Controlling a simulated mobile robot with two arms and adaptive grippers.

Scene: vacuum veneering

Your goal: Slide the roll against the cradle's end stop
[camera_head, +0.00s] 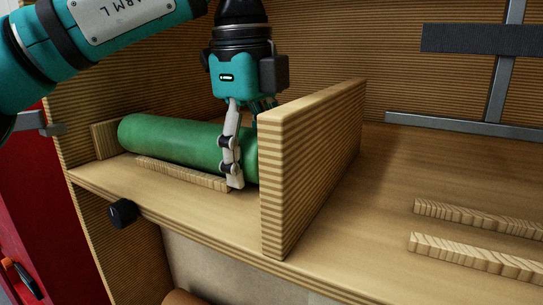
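The green roll (170,140) lies on the wooden shelf, behind a low wooden strip (180,173) of its cradle. A small upright wooden block (104,140), which looks like the end stop, stands at the roll's left end; whether they touch I cannot tell. The roll's right end is close to a tall wooden divider (312,165). My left gripper (245,150) points down over the roll's right part. One pale finger is in front of the roll; the other is mostly hidden behind it. Whether the fingers press on it is unclear. My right gripper is out of view.
The tall divider stands just right of my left gripper. Beyond it, two wooden strips (475,258) lie on the otherwise bare right bay. A metal frame with a dark bar (480,38) is at the back right. A black knob (123,213) sits below the shelf's front edge.

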